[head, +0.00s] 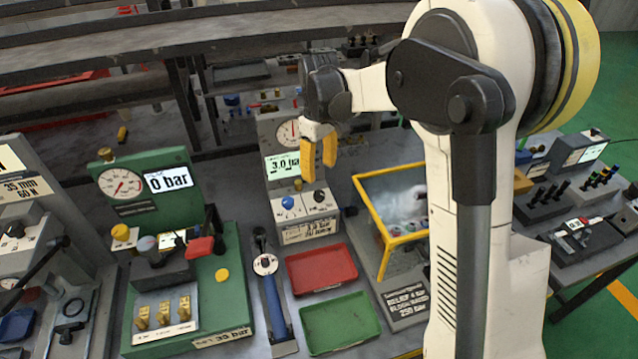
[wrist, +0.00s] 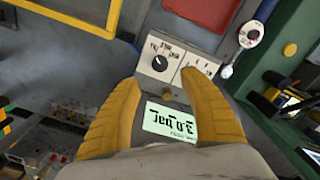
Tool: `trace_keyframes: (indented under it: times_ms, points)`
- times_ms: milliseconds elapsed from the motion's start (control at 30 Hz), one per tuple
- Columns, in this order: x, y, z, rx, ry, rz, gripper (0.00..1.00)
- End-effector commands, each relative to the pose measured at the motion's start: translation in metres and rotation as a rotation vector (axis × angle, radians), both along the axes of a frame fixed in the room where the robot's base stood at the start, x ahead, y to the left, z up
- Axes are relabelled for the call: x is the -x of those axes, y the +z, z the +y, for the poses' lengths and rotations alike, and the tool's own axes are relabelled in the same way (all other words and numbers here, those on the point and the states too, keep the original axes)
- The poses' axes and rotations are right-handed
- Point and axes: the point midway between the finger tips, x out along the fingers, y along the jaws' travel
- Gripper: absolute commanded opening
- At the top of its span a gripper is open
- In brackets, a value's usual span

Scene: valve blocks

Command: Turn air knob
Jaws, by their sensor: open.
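The air unit (head: 277,135) has a round gauge, a display reading 3.0 bar and a pale front panel. A blue knob (head: 288,202) sits left on that panel and a dark knob (head: 318,196) sits right. The dark knob (wrist: 159,64) also shows in the wrist view, just past my fingertips; the right finger hides part of the panel. I cannot tell from labels which knob is for air. My gripper (head: 319,165) is open and empty, with yellow fingers hanging above the panel. In the wrist view the fingers (wrist: 160,80) are spread apart, with the panel between and beyond them.
A green test stand (head: 185,275) reading 0 bar stands left. A red tray (head: 322,268) and a green tray (head: 340,322) lie in front of the unit. A yellow-framed bin (head: 403,240) stands close on the right. A blue-handled tool (head: 275,305) lies between stand and trays.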

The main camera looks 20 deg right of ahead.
Motion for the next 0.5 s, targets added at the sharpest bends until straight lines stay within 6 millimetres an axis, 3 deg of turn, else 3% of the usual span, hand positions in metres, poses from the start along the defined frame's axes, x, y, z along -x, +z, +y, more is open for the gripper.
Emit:
trace_keyframes:
  times_ms: [200, 500]
  points:
    - [0.0, 0.025, 0.0, 0.0, 0.0, 0.0, 0.52]
    - [0.0, 0.029, 0.0, 0.0, 0.0, 0.0, 0.52]
